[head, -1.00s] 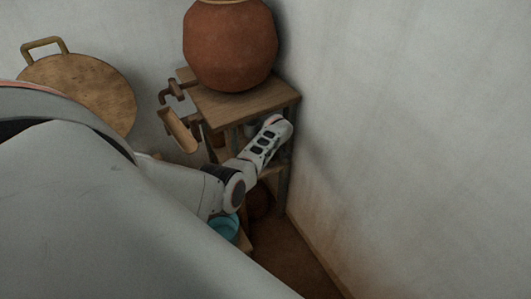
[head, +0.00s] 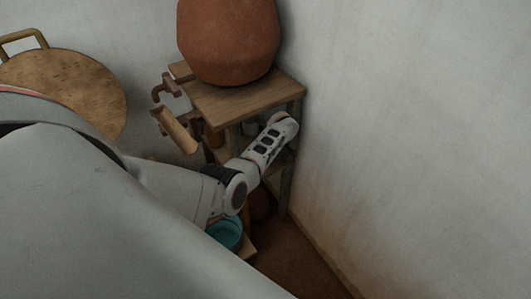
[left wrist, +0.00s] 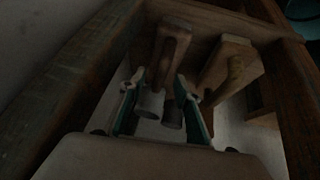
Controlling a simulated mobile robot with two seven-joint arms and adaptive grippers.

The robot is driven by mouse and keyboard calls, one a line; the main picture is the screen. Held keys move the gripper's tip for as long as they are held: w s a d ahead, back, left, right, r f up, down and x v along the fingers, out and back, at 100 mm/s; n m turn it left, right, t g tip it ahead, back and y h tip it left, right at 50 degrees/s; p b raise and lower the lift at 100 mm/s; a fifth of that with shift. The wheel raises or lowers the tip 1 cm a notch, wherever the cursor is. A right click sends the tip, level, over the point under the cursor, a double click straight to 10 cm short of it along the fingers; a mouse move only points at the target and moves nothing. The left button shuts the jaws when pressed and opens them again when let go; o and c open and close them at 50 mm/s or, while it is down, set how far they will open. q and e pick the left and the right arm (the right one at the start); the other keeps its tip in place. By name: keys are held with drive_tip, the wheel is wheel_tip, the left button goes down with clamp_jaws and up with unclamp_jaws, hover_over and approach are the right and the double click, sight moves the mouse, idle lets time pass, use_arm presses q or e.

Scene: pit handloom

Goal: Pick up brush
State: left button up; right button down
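I cannot pick out the brush for certain. In the dark left wrist view, a wooden piece (left wrist: 172,38) with a darker strip stands just beyond the fingertips. A second, wider wooden piece (left wrist: 228,65) is to its right. Short grey round-ended pieces (left wrist: 172,114) show between the fingers; I cannot tell what they belong to. My left gripper (left wrist: 160,78) is open, its two fingers apart, with no clear contact on either wooden piece. In the head view my left arm reaches into the wooden stand (head: 245,100), and its gripper is hidden. My right gripper is not in view.
A large clay pot (head: 228,40) stands on top of the stand. The wall (head: 410,140) is close on the right. A blue bowl (head: 226,233) sits low under my arm. A round wooden disc (head: 70,85) leans at left. Wooden frame bars (left wrist: 60,85) border the wrist view.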

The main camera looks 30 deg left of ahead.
use_arm(q)
drive_tip(key=shift+w+a+f, duration=0.1)
drive_tip(key=shift+f, duration=0.1)
clamp_jaws()
drive_tip(key=shift+r, duration=0.25)
